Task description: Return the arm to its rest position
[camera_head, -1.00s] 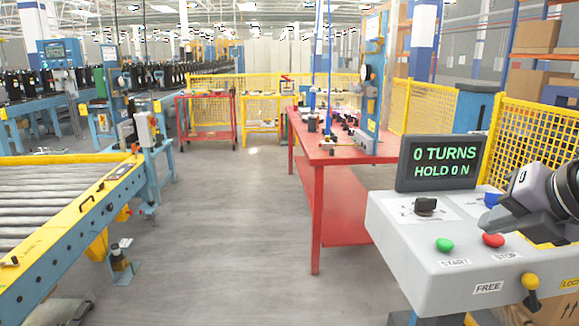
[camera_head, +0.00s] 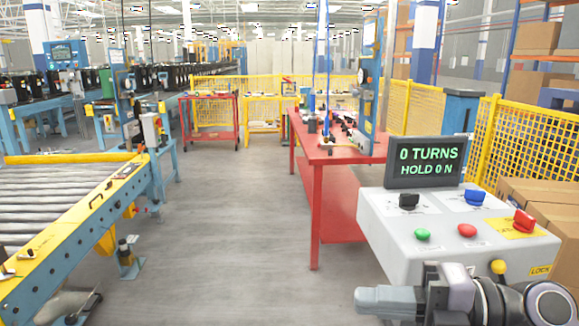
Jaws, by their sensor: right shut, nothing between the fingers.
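My right gripper (camera_head: 372,303) is at the bottom right, in front of the near side of the grey control console (camera_head: 385,235). It is shut and empty, pointing left, with its wrist and arm at the lower right edge. It covers part of the console's front face. My left gripper is not in view.
The console carries a screen (camera_head: 428,162) reading "0 TURNS HOLD 0 N", a green button (camera_head: 422,235), a red button (camera_head: 467,230), several knobs and a yellow-tipped lever (camera_head: 498,267). A red table (camera_head: 330,200) stands behind. A roller conveyor (camera_head: 60,200) is at left; the floor between is clear.

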